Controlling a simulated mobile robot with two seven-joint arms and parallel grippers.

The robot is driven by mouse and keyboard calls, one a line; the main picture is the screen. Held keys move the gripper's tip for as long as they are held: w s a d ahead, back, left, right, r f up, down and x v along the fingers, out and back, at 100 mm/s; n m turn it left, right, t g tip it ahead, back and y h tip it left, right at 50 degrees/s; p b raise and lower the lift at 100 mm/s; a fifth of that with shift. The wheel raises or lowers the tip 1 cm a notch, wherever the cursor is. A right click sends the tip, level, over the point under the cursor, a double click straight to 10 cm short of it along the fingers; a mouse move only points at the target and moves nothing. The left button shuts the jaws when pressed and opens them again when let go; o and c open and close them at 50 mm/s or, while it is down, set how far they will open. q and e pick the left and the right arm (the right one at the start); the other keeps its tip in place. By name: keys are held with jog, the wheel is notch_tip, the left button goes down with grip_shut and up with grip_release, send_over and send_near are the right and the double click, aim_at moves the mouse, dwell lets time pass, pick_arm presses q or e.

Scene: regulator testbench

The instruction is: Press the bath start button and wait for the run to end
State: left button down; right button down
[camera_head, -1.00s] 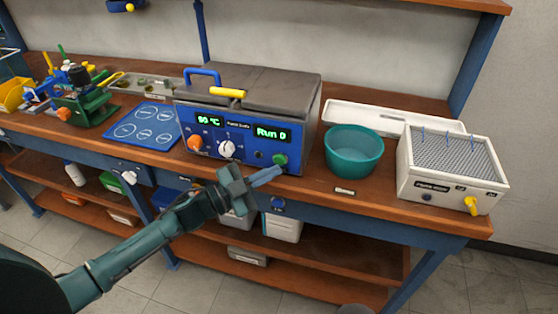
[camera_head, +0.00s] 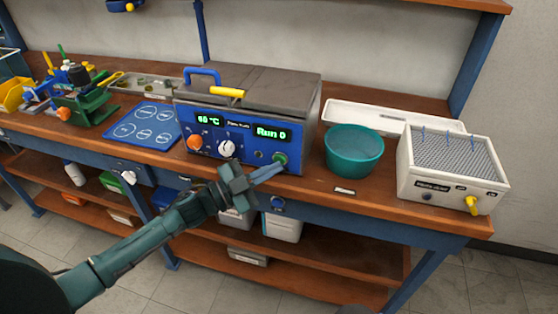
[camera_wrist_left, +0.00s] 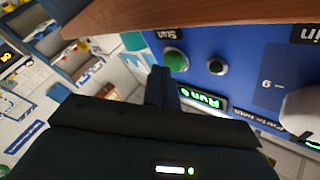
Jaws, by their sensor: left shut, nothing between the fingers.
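The blue bath (camera_head: 240,145) stands on the bench with its dark lids closed. Its displays read about "60 °C" and "Run 0". The green start button (camera_head: 280,159) is at the lower right of its front panel; it also shows in the left wrist view (camera_wrist_left: 176,61), beside the label "Start". My left gripper (camera_head: 281,167) is shut and empty, its fingertips just in front of and below the button. In the left wrist view the fingers (camera_wrist_left: 160,75) are together beside the button; I cannot tell whether they touch it. My right gripper is not in view.
A teal bowl (camera_head: 354,152) and a white box with a mesh top (camera_head: 450,170) stand right of the bath. A blue mat with circles (camera_head: 143,126) lies to the left. The bench's front edge (camera_head: 330,200) is just below the gripper.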

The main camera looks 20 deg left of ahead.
pick_arm(q)
jog(key=shift+w, duration=0.45)
dwell(0.8)
jog(key=shift+s+p, duration=0.35)
jog(key=shift+s, duration=0.55)
jog(key=s+p, duration=0.2)
jog(key=s, duration=0.3)
jog(key=shift+a, duration=0.1)
dwell(0.7)
